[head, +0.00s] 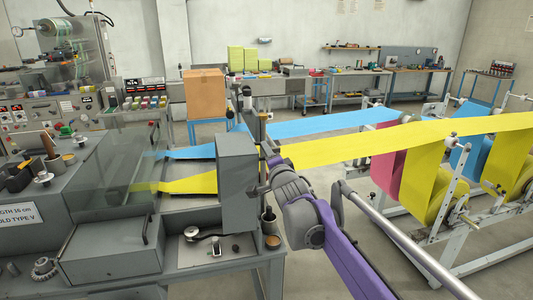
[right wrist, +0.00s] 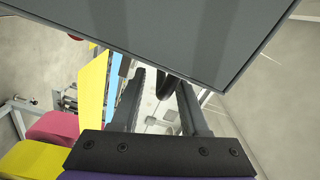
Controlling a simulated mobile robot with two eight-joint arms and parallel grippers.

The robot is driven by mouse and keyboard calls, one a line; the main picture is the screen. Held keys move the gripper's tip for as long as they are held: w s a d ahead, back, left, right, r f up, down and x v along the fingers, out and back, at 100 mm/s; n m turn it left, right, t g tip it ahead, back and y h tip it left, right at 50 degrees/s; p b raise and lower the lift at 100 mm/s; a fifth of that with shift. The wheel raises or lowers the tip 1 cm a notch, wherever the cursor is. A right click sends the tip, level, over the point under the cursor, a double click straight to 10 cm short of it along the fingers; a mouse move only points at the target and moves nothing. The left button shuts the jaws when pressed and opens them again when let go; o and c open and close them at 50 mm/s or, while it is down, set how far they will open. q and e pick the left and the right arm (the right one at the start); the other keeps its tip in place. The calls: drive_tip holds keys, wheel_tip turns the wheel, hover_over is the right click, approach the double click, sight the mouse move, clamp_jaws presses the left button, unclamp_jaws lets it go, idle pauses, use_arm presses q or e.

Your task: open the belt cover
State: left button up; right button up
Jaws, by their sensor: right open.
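The belt cover appears to be the grey box-shaped housing (head: 237,182) at the right end of the machine, and it looks closed. In the right wrist view its flat grey face (right wrist: 190,35) fills the top. My right gripper (head: 264,168) is at the right side of this housing, partly hidden by it. In the right wrist view the gripper (right wrist: 160,92) is open, with a dark curved handle (right wrist: 167,88) showing between its two fingers. I cannot tell whether the fingers touch the handle. My left gripper is not in view.
Yellow film (head: 390,140) and blue film (head: 320,124) run from the roll stand (head: 455,195) on the right into the machine. A cardboard box (head: 205,92) stands behind.

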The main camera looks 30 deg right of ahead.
drive_tip(key=v, duration=0.9)
drive_tip(key=shift+s+b, duration=0.2)
drive_tip(key=shift+b, duration=0.15)
drive_tip(key=s+a+f+n+g+y+p, duration=0.1)
drive_tip(key=s+a+f+n+g, duration=0.3)
drive_tip(key=s+f, duration=0.5)
drive_tip(key=s+a+f+n+g+y+p, duration=0.1)
drive_tip(key=s+a+f+n+g, duration=0.3)
drive_tip(key=s+f, duration=0.6)
drive_tip(key=s+a+f+n+g+y+p, duration=0.1)
drive_tip(key=s+a+f+n+g+y, duration=0.1)
drive_tip(key=s+a+f+n+g, duration=0.2)
drive_tip(key=s+a+f+n, duration=0.3)
drive_tip(key=s+f+n, duration=0.2)
drive_tip(key=f, duration=0.1)
drive_tip(key=shift+s+a+f, duration=0.2)
drive_tip(key=shift+s, duration=0.05)
